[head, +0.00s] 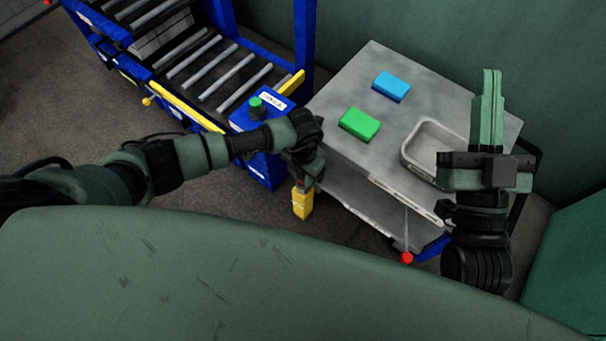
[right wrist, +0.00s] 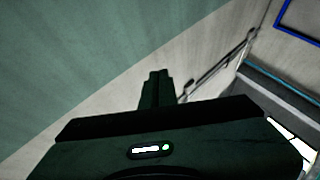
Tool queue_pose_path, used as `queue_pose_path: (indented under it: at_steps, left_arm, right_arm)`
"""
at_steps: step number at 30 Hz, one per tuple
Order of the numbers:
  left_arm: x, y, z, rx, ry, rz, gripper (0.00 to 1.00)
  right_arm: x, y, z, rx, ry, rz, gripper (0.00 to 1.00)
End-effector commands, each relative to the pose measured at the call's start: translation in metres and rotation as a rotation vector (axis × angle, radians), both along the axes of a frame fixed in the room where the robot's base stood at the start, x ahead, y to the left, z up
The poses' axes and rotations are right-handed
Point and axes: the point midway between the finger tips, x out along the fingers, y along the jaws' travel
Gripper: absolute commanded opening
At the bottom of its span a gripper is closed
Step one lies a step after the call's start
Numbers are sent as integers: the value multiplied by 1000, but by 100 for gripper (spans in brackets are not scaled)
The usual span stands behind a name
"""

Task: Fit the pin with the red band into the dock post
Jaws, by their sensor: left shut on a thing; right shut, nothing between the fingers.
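My left gripper (head: 303,180) reaches in from the left and points down beside the cart's left edge. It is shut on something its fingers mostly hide. A yellow block-like piece (head: 302,204) shows directly below the fingers; I cannot tell whether it is held or is the dock post. No red band shows there. A red knob (head: 406,258) shows at the lower end of a thin rod by the cart's front; I cannot tell if it belongs to a pin. My right gripper (head: 491,72) is shut and empty, raised over the cart's right side; it shows in the right wrist view (right wrist: 158,73).
A blue roller press frame (head: 228,22) with a green button (head: 256,104) stands behind my left arm. Bare floor lies between.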

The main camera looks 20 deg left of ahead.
Motion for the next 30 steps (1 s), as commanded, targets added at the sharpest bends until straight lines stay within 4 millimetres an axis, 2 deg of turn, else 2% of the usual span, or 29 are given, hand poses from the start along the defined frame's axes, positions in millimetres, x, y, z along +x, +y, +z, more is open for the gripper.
queue_pose_path:
  at_steps: [26,27,29,30]
  left_arm:
    - [0,0,-7,0,0,0,0]
    - [0,0,-7,0,0,0,37]
    - [0,0,-7,0,1,0,51]
    - [0,0,-7,0,1,0,51]
  right_arm:
    - [-12,-1,20,32,-118,5,0]
    - [-12,-1,21,34,-121,6,0]
    - [-12,-1,21,33,-123,5,0]
    - [-12,-1,21,33,-123,6,0]
